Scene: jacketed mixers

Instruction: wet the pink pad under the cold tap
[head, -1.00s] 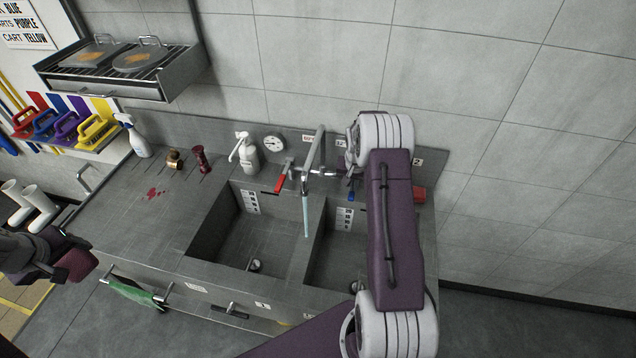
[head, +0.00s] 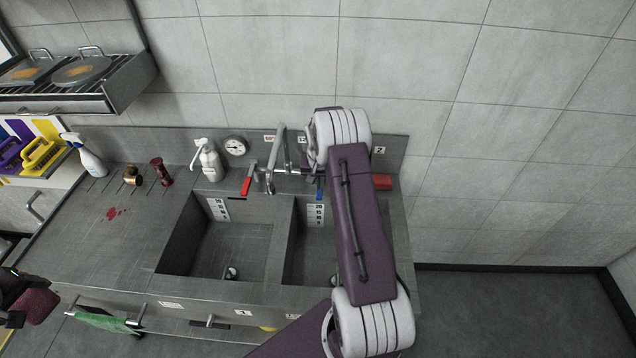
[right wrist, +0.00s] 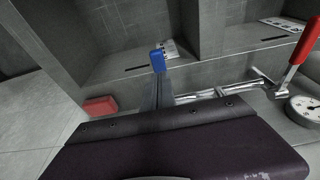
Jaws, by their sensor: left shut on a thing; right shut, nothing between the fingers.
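The left gripper (head: 12,303) is at the far left edge of the head view, shut on a dark pinkish-red pad (head: 38,305), apart from the sink. The sink's spout (head: 275,160) hangs over the basins, and no water stream shows from it. The cold tap's blue lever (head: 320,188) is right of the spout; it also shows in the right wrist view (right wrist: 158,60). My right gripper (right wrist: 157,92) is shut and empty close to the blue lever; I cannot tell whether they touch. My right arm hides much of it in the head view. A red lever (head: 248,182) is left of the spout.
Two basins (head: 225,250) are sunk in the counter. A soap bottle (head: 209,160), a gauge (head: 235,147), a spray bottle (head: 86,157) and a red block (head: 383,182) stand along the back. A green cloth (head: 105,321) hangs at the front. Counter left of the basins is mostly clear.

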